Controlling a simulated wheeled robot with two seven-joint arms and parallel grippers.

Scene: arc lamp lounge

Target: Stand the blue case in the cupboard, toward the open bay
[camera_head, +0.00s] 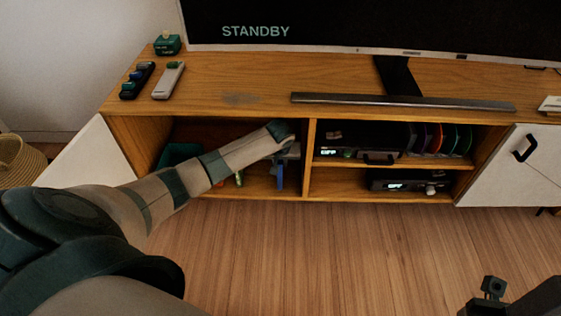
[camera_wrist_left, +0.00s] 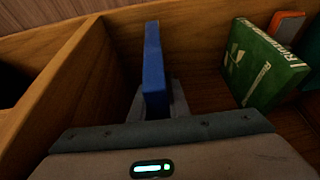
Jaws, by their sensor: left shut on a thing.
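The blue case (camera_head: 280,176) is upright in the left bay of the cupboard (camera_head: 306,180), near the divider beside the shelved middle bay. In the left wrist view the blue case (camera_wrist_left: 154,62) stands on edge between the wooden divider (camera_wrist_left: 75,75) and a green case (camera_wrist_left: 262,62), apart from both. My left gripper (camera_wrist_left: 152,104) is shut on the blue case. In the head view my left gripper (camera_head: 287,150) reaches into the bay, and my arm hides part of it. I cannot tell if the case touches the bay floor. My right gripper's fingers are not in view.
An orange case (camera_wrist_left: 288,22) is behind the green case. A teal bin (camera_head: 178,154) sits at the bay's left. The left white door (camera_head: 88,158) stands open. Devices (camera_head: 360,140) and discs fill the middle shelves. A soundbar (camera_head: 400,102) lies on top.

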